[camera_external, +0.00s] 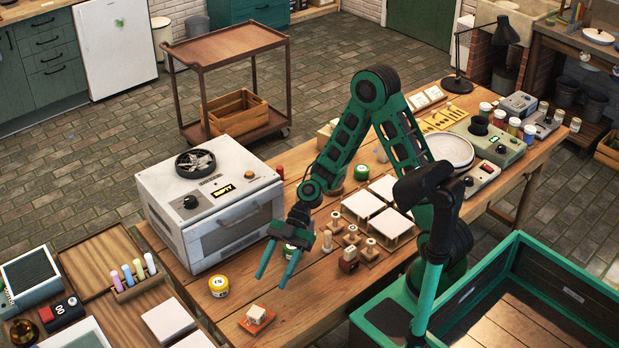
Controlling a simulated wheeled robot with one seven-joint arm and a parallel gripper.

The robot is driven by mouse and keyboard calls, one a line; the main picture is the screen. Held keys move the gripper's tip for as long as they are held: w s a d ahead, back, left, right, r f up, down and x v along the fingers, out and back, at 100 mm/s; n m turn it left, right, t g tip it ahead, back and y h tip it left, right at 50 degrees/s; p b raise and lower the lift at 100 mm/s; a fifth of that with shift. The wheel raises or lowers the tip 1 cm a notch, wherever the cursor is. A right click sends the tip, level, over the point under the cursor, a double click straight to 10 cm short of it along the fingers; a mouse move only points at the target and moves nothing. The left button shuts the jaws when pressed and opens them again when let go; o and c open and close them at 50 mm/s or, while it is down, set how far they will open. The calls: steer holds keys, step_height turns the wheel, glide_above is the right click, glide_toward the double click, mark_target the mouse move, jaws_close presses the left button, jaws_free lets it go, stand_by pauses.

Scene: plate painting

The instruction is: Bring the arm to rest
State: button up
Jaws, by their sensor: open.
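My gripper (277,262) is open and empty, with its two green fingers apart and pointing down to the lower left. It hangs over the wooden table (325,290), in front of the white kiln-like oven (213,205). My green arm (342,140) is bent, with its elbow raised high above the table and the forearm sloping down to the left. Nothing shows between the fingers. Whether the fingertips touch the tabletop cannot be told.
Near the gripper are a yellow-labelled jar (219,286), an orange block with a white top (257,315) and several wooden stamps (350,238). White tiles (363,204) lie behind the stamps. A white plate (449,150) sits further right. The front middle of the table is clear.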

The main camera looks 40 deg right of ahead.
steer(key=w+d+r+m+t+h, duration=0.1)
steer(key=w+d+m+t+h, duration=0.15)
steer(key=d+m, duration=0.4)
steer(key=w+d+r+m+t+h, duration=0.1)
steer(key=w+d+m+t+h, duration=0.15)
steer(key=d, duration=0.65)
steer(key=s+d+r+m+t+h, duration=0.1)
steer(key=d+r+m+h, duration=0.1)
steer(key=d+r+m, duration=0.4)
steer(key=d+r+m+t+h, duration=0.2)
steer(key=d+m, duration=0.1)
steer(key=d, duration=0.5)
steer(key=s+d+r+m+t+h, duration=0.1)
steer(key=d+r+m+h, duration=0.15)
steer(key=d+m, duration=0.35)
steer(key=s+d+f+m+g, duration=0.1)
steer(key=s+d+m+g, duration=0.3)
steer(key=s+d, duration=0.8)
steer(key=s, duration=0.4)
steer(key=shift+s+f+m+g, duration=0.2)
steer(key=shift+m+g, duration=0.1)
steer(key=shift+m, duration=0.1)
steer(key=shift+d, duration=0.1)
